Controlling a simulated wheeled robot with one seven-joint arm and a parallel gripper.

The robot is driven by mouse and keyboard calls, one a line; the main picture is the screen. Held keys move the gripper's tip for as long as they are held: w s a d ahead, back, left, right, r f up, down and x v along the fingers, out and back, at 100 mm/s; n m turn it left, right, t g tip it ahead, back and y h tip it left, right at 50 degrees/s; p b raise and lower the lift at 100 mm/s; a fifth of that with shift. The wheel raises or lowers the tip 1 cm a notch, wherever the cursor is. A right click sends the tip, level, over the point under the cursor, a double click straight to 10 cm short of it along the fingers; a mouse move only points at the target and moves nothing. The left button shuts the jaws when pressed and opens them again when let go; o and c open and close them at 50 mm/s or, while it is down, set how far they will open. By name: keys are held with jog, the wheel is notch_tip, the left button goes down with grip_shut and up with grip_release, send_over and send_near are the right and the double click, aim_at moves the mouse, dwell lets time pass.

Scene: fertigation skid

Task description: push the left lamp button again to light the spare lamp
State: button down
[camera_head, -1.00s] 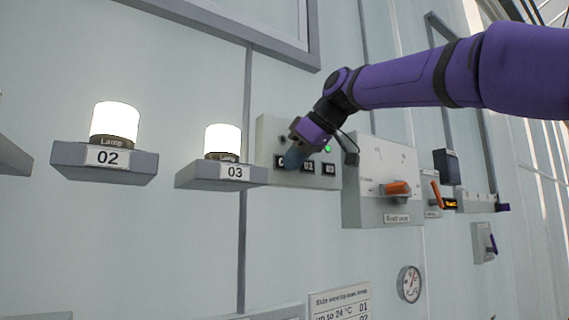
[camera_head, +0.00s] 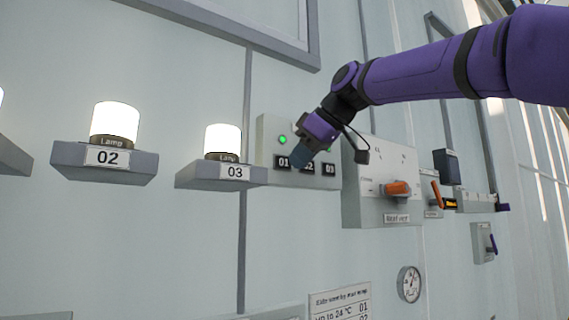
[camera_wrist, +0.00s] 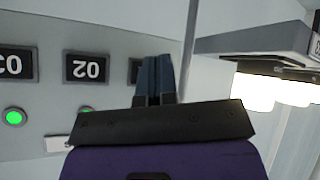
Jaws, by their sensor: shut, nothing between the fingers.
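The grey button panel (camera_head: 268,130) carries labels 01 (camera_head: 283,162), 02 and 03 (camera_head: 329,170). A green light (camera_head: 282,140) glows above label 01. My gripper (camera_head: 301,160) is shut and empty in front of the panel, over label 02 in the head view. A white sliver of a lamp (camera_head: 1,96) shows at the left edge. Whether the fingertips touch the panel cannot be told.
Lit lamps 02 (camera_head: 114,122) and 03 (camera_head: 222,140) stand on shelves left of the panel. A box with an orange handle (camera_head: 397,188) is close on the right. A gauge (camera_head: 409,284) and a notice (camera_head: 340,303) are below.

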jog(key=shift+s+d, duration=0.65)
jog(key=shift+s, duration=0.35)
jog(key=shift+s+d, duration=0.65)
jog(key=shift+s, duration=0.3)
jog(key=s+d+f+m+h, duration=0.4)
jog(key=s+d+f+m, duration=0.4)
jog(key=d+f, duration=0.65)
jog(key=s+d+f+m+h, duration=0.1)
jog(key=s+d+f+m, duration=0.2)
jog(key=f, duration=0.7)
jog(key=s+d+f+m+h, duration=0.2)
jog(key=s+d+f, duration=0.4)
jog(key=s+f, duration=0.4)
jog(key=shift+s+d+m, duration=0.35)
jog(key=shift+s+m, duration=0.25)
jog(key=shift+s, duration=0.6)
